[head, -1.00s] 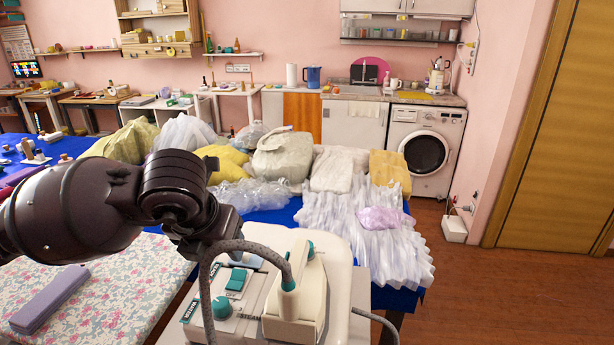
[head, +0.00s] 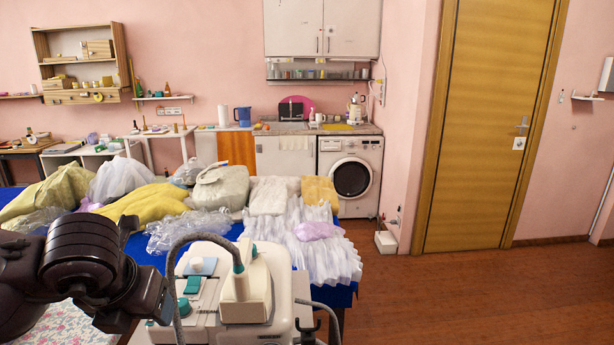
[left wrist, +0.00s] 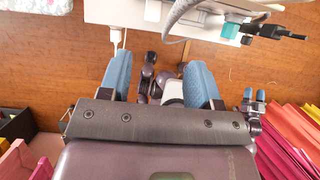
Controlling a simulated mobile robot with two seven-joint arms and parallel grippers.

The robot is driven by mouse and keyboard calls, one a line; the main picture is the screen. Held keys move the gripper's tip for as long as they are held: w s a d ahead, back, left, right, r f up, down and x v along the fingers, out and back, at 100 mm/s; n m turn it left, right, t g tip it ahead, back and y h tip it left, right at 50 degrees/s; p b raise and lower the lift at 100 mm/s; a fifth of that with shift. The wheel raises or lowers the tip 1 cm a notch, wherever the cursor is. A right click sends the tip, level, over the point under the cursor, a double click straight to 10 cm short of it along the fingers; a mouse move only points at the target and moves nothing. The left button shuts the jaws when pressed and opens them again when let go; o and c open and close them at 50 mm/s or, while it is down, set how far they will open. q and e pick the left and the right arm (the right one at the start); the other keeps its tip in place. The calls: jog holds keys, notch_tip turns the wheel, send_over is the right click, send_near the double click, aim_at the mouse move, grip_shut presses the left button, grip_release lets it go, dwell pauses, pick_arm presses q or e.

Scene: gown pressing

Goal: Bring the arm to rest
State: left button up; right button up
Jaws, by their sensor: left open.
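My left arm (head: 85,265) comes in from the left of the head view, low in front of the work table. Its gripper fingers are out of sight there. In the left wrist view the left gripper (left wrist: 158,78) shows two blue fingers wide apart, with nothing held between them. Below them are the wooden floor and dark parts of my own body. A small pair of blue tips (left wrist: 254,96) at the right of that view looks like my right gripper. Its opening is too small to judge.
A steam iron (head: 246,285) stands on its white station (head: 215,325), close right of my left arm, with a grey hose. Behind, a blue-covered table (head: 340,295) bears bagged and pleated garments (head: 300,240). Coloured folded fabrics (left wrist: 290,140) lie right in the wrist view. Floor (head: 460,290) is clear at right.

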pick_arm(q)
jog(key=s+d+f+n+g+h, duration=0.1)
jog(key=s+d+f+g+h, duration=0.15)
jog(key=d+h, duration=0.55)
jog(key=s+d+f+n+g+h, duration=0.15)
jog(key=s+d+h, duration=0.25)
jog(key=d+h, duration=0.45)
jog(key=w+a+f+n+t+y, duration=0.25)
jog(key=a+f+n+t, duration=0.3)
jog(key=n+t, duration=0.4)
jog(key=w+a+f+n+t+y, duration=0.2)
jog(key=a+f+n+t+y, duration=0.2)
jog(key=a+n+t, duration=0.55)
jog(key=s+a+f+n+g+y, duration=0.2)
jog(key=s+f+n+g+y, duration=0.2)
jog(key=f, duration=0.6)
jog(key=s+a+f+n+g+y, duration=0.3)
jog(key=s+f+n+y, duration=0.3)
jog(key=f, duration=0.5)
jog(key=s+n+g, duration=0.1)
jog(key=s+n, duration=0.1)
jog(key=n, duration=0.1)
jog(key=shift+a+f, duration=0.15)
jog(key=shift+f, duration=0.1)
